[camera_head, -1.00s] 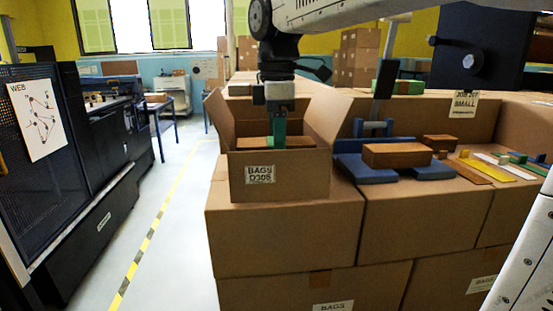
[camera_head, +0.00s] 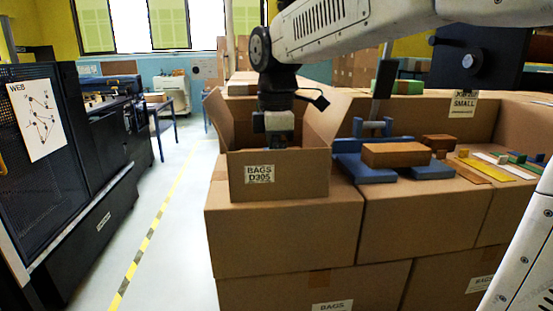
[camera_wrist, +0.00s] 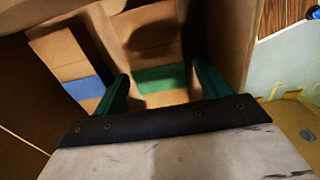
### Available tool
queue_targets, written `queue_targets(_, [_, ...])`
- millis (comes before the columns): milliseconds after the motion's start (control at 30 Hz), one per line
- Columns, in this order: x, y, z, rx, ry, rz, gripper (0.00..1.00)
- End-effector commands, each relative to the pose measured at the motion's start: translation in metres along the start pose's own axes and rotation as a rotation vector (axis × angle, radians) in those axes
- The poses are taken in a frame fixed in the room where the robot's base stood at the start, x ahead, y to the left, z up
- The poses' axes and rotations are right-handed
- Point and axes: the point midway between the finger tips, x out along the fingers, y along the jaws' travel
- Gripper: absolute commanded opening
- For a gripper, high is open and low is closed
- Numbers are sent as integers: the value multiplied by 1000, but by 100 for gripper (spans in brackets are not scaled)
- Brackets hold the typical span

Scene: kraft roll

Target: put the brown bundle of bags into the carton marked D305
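The carton marked D305 (camera_head: 310,180) stands open on a stack of boxes, label facing me. My gripper (camera_head: 280,140) reaches down into it, with the fingertips hidden by the front wall. In the wrist view my gripper's green fingers (camera_wrist: 162,80) flank the brown bundle (camera_wrist: 150,40), which has a green band, one finger close on each side.
A blue stand (camera_head: 375,172) bearing a brown block (camera_head: 397,154) is close to the carton's right. Several flat coloured pieces lie farther right. A box labelled SMALL (camera_head: 440,120) stands behind. The carton's flaps are raised around my wrist. Open floor (camera_head: 180,230) lies left.

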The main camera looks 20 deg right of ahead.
Motion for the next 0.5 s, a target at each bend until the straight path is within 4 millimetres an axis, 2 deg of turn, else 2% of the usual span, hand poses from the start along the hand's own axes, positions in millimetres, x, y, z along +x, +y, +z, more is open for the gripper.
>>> queue_targets(267, [-5, 0, 0, 0, 1, 2, 76])
queue_targets(367, [-16, 1, 0, 0, 1, 2, 76])
queue_targets(500, [-45, 1, 0, 0, 2, 4, 76])
